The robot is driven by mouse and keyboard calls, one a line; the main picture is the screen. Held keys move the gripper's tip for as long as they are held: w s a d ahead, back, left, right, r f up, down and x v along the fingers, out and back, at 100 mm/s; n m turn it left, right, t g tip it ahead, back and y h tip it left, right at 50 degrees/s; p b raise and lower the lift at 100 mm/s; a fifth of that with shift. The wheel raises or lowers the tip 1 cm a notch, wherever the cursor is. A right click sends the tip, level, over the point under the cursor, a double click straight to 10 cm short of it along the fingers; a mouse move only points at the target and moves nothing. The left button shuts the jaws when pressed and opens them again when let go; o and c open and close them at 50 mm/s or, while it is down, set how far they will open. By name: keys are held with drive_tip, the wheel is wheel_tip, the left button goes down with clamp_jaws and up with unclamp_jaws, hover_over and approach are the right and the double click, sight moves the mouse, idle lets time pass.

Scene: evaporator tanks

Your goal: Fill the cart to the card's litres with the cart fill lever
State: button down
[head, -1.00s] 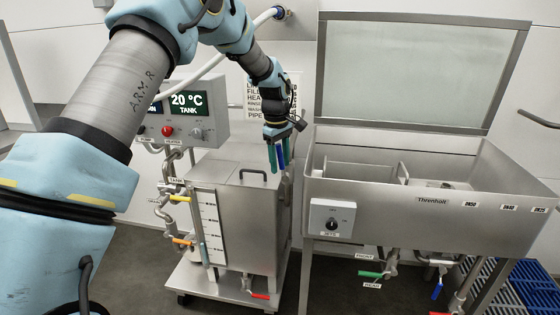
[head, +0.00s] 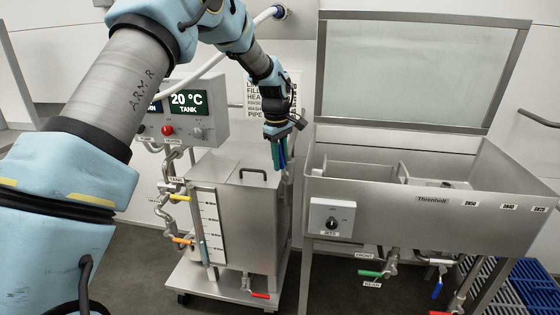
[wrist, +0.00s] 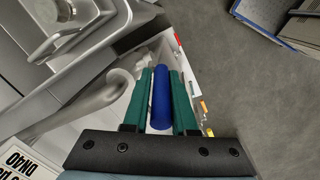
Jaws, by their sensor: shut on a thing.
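My gripper (head: 279,153) is at the back right corner of the steel cart tank (head: 240,210), pointing down. Its green fingers are shut on a blue lever handle, taken to be the cart fill lever (wrist: 160,97), which lies between them in the wrist view. In the head view the fingers largely hide the lever. A white level scale (head: 208,225) is on the tank's front left; its liquid level is too small to read. The card (head: 256,95) on the wall is partly covered by my arm, and its litres are unreadable.
A control box (head: 185,115) reading 20 °C with a red button stands left of the tank. A steel basin (head: 420,205) with a raised lid is at right. Yellow, orange and red handles stick out around the cart. Blue crates (head: 535,285) sit at lower right.

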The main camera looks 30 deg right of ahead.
drive_tip(key=shift+a+f, duration=0.2)
drive_tip(key=shift+a, duration=0.1)
idle(0.5)
drive_tip(key=w+a+f+g+h+b, duration=0.3)
drive_tip(key=f+g+h+b, duration=0.4)
drive_tip(key=h, duration=0.5)
drive_tip(key=shift+a+f+n+g+b, duration=0.35)
drive_tip(key=shift+a+g+b, duration=0.2)
drive_tip(key=shift+g+b, duration=0.85)
drive_tip(key=shift+h, duration=0.3)
drive_tip(key=c, duration=0.8)
unclamp_jaws()
drive_tip(key=shift+w+d+r, duration=0.1)
drive_tip(key=shift+w+r, duration=0.05)
drive_tip(key=shift+r, duration=0.05)
drive_tip(key=shift+o, duration=0.2)
drive_tip(key=shift+w, duration=0.1)
